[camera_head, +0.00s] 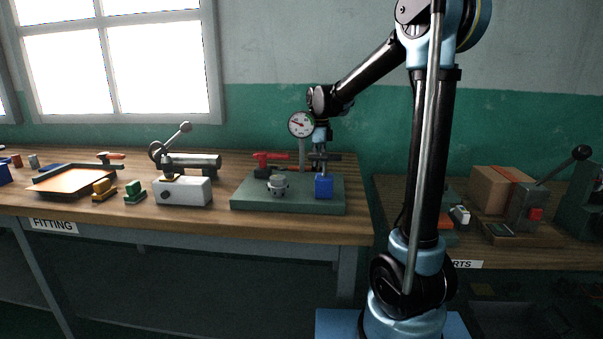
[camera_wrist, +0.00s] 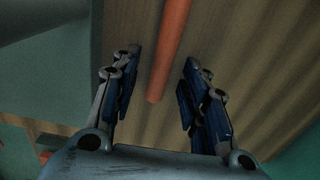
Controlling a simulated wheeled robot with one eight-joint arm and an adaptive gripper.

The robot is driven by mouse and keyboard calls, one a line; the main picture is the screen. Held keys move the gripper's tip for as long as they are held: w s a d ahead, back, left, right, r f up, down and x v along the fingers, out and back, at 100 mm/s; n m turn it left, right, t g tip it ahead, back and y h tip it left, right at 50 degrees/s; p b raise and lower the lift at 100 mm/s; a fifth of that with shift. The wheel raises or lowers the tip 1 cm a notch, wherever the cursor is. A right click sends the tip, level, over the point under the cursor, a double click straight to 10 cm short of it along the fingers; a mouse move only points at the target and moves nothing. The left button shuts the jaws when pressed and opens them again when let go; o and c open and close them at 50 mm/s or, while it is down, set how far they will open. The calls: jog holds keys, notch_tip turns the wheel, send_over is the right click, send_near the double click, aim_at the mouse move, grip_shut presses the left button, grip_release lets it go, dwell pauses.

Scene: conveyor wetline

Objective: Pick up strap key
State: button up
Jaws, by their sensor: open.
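An orange-red bar (camera_wrist: 168,50), probably the strap key's handle, runs from the top of the wrist view to between the two fingers of my gripper (camera_wrist: 162,64). My gripper is open, with a finger on each side of the bar and a visible gap to both.
A grey-white block (camera_head: 184,192) and an orange tray (camera_head: 68,181) stand left. The front edge of the wooden bench (camera_head: 200,222) is clear.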

jog(key=shift+c, duration=0.2)
grip_shut()
